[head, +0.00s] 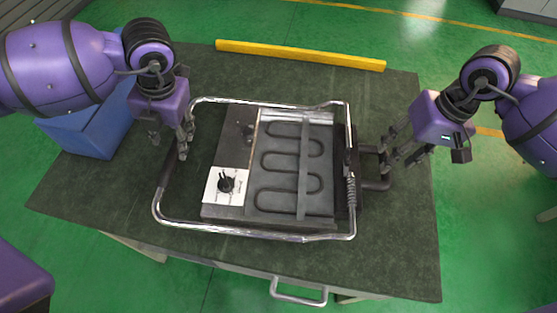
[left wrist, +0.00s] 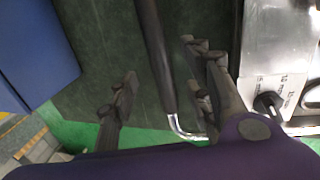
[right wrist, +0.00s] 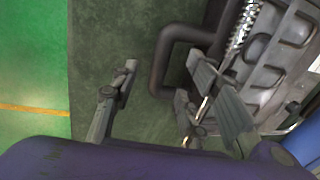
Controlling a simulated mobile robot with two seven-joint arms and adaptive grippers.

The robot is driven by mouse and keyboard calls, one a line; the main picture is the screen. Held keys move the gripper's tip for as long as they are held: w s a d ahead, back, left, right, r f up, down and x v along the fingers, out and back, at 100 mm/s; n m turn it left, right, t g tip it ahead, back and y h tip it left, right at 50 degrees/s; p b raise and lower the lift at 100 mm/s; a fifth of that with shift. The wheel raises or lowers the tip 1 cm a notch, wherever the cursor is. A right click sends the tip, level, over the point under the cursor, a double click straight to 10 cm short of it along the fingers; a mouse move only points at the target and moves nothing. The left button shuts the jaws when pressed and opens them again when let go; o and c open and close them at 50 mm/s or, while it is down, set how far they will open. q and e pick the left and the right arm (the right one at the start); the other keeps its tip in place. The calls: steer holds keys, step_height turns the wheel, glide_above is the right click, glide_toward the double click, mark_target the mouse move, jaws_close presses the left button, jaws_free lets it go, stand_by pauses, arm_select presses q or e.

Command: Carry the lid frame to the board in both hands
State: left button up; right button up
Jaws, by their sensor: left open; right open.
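The lid frame (head: 190,226) is a chrome tube loop around the heating-element board (head: 226,155) on the table. Its left side has a black sleeve (head: 168,176). My left gripper (head: 170,146) is open at that sleeve. In the left wrist view the sleeve (left wrist: 155,50) runs between the two open fingers (left wrist: 160,88), with no closed grip. A black U-shaped handle (head: 376,184) projects at the right side. My right gripper (head: 398,154) is open beside it. In the right wrist view the handle (right wrist: 164,55) lies ahead of the open fingers (right wrist: 158,82).
The dark green tabletop (head: 395,250) is clear in front and at right. A yellow bar (head: 300,55) lies along the back edge. A blue box (head: 90,130) stands at the left. A coiled spring (head: 351,190) sits at the board's right side.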

mark_target(173, 149)
arm_select(q)
steer(key=f, duration=0.3)
steer(key=a+f, duration=0.1)
steer(key=f, duration=0.2)
steer(key=shift+a+f, duration=0.15)
steer(key=shift+f, duration=0.15)
arm_select(e)
steer(key=f, duration=0.3)
steer(key=a+f, duration=0.1)
steer(key=f, duration=0.2)
steer(key=shift+a+f, duration=0.15)
steer(key=shift+f, duration=0.15)
arm_select(q)
steer(key=shift+c, duration=0.2)
arm_select(e)
steer(key=shift+c, duration=0.3)
arm_select(q)
jaws_close()
arm_select(e)
jaws_close()
steer(key=shift+w, duration=0.1)
